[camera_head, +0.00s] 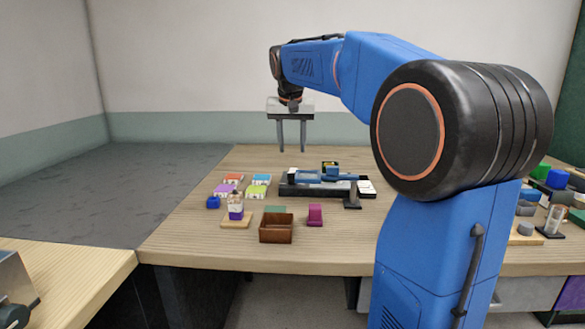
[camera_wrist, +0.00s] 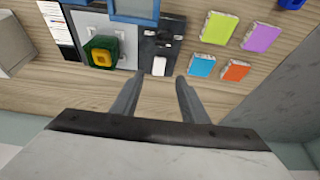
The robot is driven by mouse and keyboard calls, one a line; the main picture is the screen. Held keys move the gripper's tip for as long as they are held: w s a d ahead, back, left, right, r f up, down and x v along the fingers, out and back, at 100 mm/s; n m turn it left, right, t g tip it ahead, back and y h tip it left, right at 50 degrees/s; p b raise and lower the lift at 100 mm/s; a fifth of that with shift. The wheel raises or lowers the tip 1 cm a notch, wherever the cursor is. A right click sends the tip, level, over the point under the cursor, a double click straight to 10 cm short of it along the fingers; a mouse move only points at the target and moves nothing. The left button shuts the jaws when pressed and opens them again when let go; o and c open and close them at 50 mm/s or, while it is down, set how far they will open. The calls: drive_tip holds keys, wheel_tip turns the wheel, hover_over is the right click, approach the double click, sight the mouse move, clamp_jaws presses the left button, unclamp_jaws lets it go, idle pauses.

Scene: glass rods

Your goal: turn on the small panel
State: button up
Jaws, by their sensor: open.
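My gripper (camera_head: 292,147) is open and empty, pointing down above the back of the wooden table. In the wrist view its two fingers (camera_wrist: 160,82) are spread, with bare table between them and a small white block (camera_wrist: 159,66) just beyond their tips. That block sits at the edge of a dark panel-like base (camera_wrist: 160,38) with small fittings. I cannot tell which of these is the small panel.
Several coloured packs, among them a lime one (camera_head: 256,192), lie left of the base. A brown open box (camera_head: 276,229), a magenta piece (camera_head: 315,214) and a small stand (camera_head: 236,220) are nearer the front edge.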

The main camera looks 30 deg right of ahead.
drive_tip(key=x, duration=1)
clamp_jaws()
drive_tip(key=shift+w+d+r+g+y, duration=0.2)
drive_tip(key=shift+g+y, duration=0.35)
drive_tip(key=shift+g, duration=0.25)
drive_tip(key=shift+w+d+r+g+y, duration=0.1)
drive_tip(key=shift+w+g+y, duration=0.15)
drive_tip(key=shift+g+y, duration=0.45)
